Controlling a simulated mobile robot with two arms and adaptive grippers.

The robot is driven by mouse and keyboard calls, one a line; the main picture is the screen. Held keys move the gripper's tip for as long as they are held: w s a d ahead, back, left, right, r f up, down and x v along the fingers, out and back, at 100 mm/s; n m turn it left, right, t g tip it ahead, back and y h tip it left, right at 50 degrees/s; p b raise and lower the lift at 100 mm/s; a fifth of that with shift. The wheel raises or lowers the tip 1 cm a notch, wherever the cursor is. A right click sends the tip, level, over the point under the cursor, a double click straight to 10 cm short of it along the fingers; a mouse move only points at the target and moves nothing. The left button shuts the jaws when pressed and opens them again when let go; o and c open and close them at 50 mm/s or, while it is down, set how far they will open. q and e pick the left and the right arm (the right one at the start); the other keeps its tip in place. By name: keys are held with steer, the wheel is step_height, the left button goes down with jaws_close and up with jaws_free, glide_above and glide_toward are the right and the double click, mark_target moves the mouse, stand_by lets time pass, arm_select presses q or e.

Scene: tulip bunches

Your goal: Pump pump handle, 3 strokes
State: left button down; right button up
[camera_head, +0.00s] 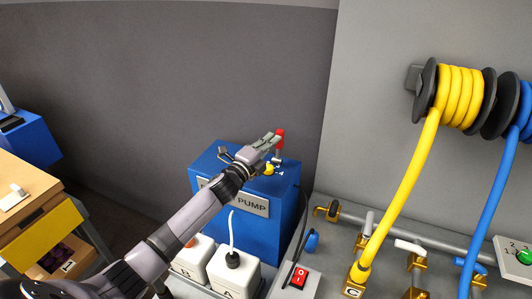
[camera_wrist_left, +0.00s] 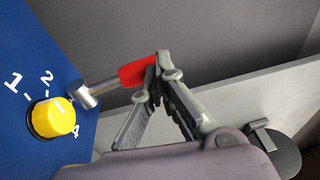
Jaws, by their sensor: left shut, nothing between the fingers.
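The blue pump box (camera_head: 282,225) stands against the dark wall, with a sign reading "PUMP" on its front. The pump handle has a red grip (camera_head: 281,136) on a metal rod, above the box top. In the left wrist view the red grip (camera_wrist_left: 137,72) lies at the end of the tilted silver rod. My left gripper (camera_head: 272,140) is above the box beside the red grip. In the left wrist view its fingertips (camera_wrist_left: 160,70) are shut together at the grip's end, with nothing between them; whether they touch it I cannot tell. My right gripper is not in view.
A yellow dial (camera_wrist_left: 53,118) with numbers sits near the rod's base. White containers (camera_head: 233,272) stand in front of the box. A red switch (camera_head: 299,278), brass valves and a yellow hose (camera_head: 405,190) are to the right. A wooden workbench (camera_head: 22,190) is at left.

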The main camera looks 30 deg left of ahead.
arm_select(q)
steer(key=shift+w+r, duration=0.3)
steer(key=shift+w, duration=0.65)
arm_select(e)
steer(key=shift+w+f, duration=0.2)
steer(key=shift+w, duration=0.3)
arm_select(q)
steer(key=shift+w, duration=0.1)
